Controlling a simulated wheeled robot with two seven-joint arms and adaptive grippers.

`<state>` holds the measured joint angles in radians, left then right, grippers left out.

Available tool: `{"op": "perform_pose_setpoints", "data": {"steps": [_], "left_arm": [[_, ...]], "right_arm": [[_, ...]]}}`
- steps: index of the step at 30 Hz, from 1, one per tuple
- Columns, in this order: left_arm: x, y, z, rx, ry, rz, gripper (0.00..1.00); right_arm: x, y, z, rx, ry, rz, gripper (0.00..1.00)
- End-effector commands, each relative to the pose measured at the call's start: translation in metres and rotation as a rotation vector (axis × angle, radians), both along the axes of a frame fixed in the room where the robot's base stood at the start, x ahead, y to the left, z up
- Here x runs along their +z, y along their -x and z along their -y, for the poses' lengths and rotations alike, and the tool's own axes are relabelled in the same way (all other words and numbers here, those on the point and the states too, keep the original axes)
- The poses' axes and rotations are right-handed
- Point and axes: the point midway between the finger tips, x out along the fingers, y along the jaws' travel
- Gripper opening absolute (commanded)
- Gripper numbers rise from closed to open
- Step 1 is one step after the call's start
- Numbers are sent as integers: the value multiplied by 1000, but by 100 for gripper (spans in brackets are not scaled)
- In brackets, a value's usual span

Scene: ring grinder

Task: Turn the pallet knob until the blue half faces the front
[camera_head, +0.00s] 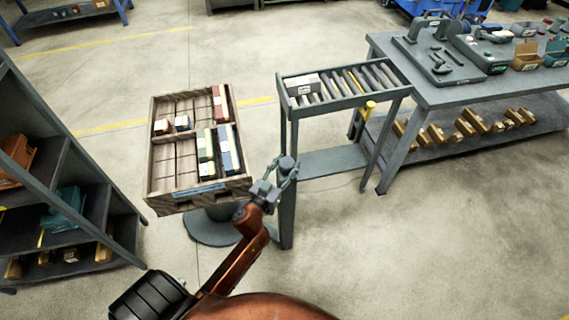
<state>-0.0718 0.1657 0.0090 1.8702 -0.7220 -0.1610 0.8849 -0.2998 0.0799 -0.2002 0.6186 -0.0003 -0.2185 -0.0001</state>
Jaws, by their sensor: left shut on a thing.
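The wooden pallet (150,190) is a slatted tray with raised sides on a round grey pedestal (210,228). A blue strip (190,193) shows on its near side. My left gripper (282,177) is just right of the pallet's near right corner, shut around a small grey rounded piece (287,163), which looks like the knob. The fingers and the post behind partly hide it, and I cannot make out a blue half on it. My right gripper is not in view.
The pallet holds several boxes (228,150). A roller conveyor stand (345,103) is close behind and right of my left gripper. A grey shelf rack (60,165) is at the left, a workbench (450,95) at the right. The floor at the lower right is clear.

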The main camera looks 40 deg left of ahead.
Motion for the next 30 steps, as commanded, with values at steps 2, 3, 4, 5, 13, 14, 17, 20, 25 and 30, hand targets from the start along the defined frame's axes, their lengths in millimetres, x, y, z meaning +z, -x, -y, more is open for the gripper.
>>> {"op": "perform_pose_setpoints", "data": {"steps": [2, 3, 4, 5, 13, 14, 17, 20, 25, 30], "left_arm": [[3, 0, 0, -13, -1, 2, 19], [2, -1, 0, -18, -1, 2, 19], [2, -1, 0, -21, -1, 3, 19], [2, -1, 0, -23, -1, 3, 19], [1, -1, 0, -28, -1, 2, 19], [1, -1, 0, -28, -1, 2, 19], [1, -1, 0, -28, -1, 2, 19], [1, -1, 0, -27, -1, 2, 49], [1, 0, 0, -26, -1, 1, 61], [0, 0, 0, -26, -1, 1, 62]], "right_arm": [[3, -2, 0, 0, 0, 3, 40], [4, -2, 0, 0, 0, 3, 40], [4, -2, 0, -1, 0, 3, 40], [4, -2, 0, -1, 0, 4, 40], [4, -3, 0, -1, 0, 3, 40], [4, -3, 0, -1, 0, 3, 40], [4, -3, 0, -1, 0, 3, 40], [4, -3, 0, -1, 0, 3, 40], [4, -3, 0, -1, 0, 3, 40], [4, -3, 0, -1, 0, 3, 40]]}}
